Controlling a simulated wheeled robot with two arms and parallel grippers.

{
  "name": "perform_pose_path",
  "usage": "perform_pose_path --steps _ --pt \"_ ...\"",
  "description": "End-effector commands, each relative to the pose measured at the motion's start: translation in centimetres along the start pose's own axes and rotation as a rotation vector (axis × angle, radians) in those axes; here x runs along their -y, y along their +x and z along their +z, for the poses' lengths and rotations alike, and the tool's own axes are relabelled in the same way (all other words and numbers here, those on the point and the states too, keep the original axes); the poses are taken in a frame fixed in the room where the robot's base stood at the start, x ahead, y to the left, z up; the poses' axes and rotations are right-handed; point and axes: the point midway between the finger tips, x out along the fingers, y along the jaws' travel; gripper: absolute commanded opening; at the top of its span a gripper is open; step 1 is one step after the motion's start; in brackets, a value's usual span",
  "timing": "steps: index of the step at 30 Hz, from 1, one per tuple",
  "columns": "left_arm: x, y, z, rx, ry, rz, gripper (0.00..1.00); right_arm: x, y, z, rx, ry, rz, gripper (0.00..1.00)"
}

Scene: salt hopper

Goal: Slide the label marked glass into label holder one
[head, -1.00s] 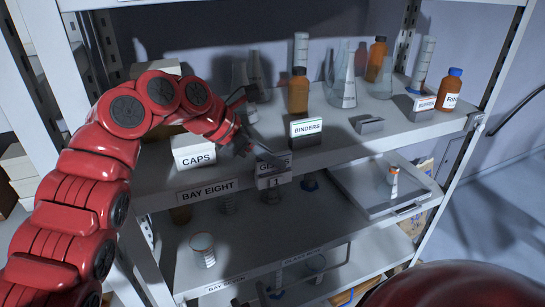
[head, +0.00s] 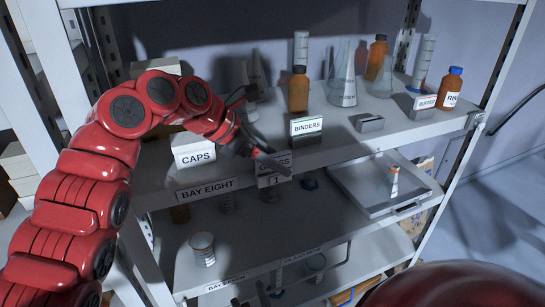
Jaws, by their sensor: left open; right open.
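The glass label (head: 268,161) stands at the front edge of the upper shelf, at holder one. Its lettering is partly covered by a finger. Label holder one (head: 273,181), marked 1, is fixed to the shelf's front edge directly below that lettering. How deep the label sits cannot be told. My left gripper (head: 258,130) is open, with one dark finger raised behind and the other low across the label's top. Whether that finger touches the label is unclear. My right gripper (head: 249,296) seems to show only as dark fingertips at the bottom edge, apart and empty.
A caps box (head: 194,150) stands left of the gripper and a binders label (head: 306,126) stands to its right. Glass flasks and brown bottles (head: 298,90) stand behind. A tray (head: 385,190) juts out below right. An empty-looking small holder (head: 369,124) sits on the shelf.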

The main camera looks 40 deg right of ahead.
Motion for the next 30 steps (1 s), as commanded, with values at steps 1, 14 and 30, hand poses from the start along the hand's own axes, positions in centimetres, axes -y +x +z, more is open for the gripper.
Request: perform_pose_path --steps 1,14,30 --pt "0.0 0.0 0.0 0.000 0.000 0.000 0.81 0.0 0.0 0.0 0.000 0.000 0.000 0.50" --pt "0.0 -0.1 0.0 0.000 0.000 0.000 0.81 0.0 0.0 0.0 0.000 0.000 0.000 0.50" --pt "-0.1 -2.8 0.1 0.002 0.001 0.002 0.81 0.0 0.3 0.0 0.000 0.000 0.000 0.50"
